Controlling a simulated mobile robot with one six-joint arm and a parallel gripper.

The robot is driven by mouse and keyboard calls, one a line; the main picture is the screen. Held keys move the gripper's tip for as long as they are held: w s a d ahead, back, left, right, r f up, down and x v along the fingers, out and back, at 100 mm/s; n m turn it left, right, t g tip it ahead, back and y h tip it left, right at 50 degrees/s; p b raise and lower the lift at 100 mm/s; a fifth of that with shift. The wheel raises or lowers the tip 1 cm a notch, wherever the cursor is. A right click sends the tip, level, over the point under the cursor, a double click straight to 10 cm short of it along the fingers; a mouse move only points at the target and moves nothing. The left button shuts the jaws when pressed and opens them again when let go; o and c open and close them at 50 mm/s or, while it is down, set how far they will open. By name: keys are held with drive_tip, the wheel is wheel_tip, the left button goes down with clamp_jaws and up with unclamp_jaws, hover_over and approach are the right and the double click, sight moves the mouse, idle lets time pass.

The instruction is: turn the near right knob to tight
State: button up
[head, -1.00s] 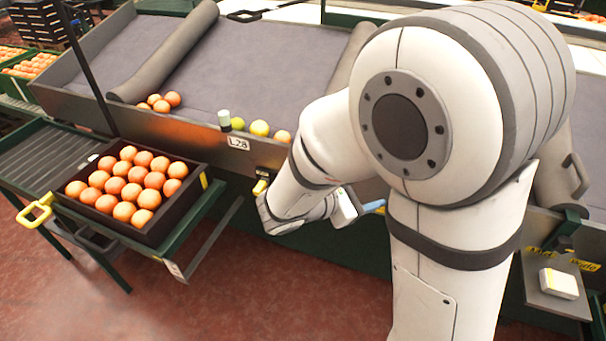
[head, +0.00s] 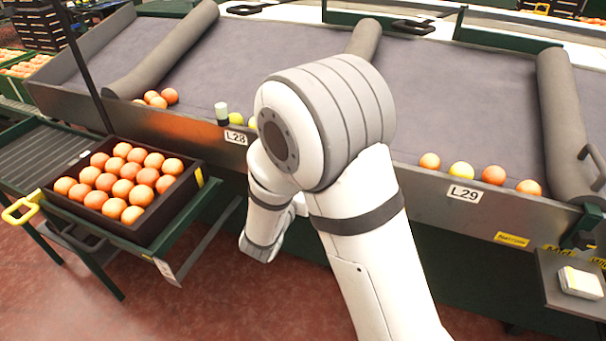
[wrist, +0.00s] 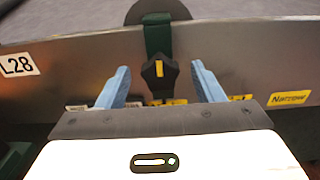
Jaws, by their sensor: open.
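In the wrist view a black lobed knob (wrist: 159,76) with an upright yellow mark sits on a green bracket (wrist: 157,36) at the metal edge of the sorting table. My gripper (wrist: 161,66) is open, its blue fingers to the left and right of the knob with a gap on each side. Whether the fingertips reach as far as the knob's depth I cannot tell. Small labels lie below the knob, partly hidden and too blurred to read. In the head view my arm hides my gripper and this knob.
The metal front rail (head: 400,178) carries an L28 sign (head: 235,138) and an L29 sign (head: 464,193). Oranges and yellow fruit lie behind it. A dark crate of oranges (head: 160,222) stands at the left. A yellow "Narrow" label (wrist: 289,98) is right of my gripper.

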drive_tip(key=shift+w+d, duration=0.1)
drive_tip(key=shift+w, duration=0.1)
drive_tip(key=shift+c, duration=0.2)
drive_tip(key=c, duration=0.9)
drive_tip(key=shift+d, duration=0.15)
drive_tip(key=shift+c, duration=0.2)
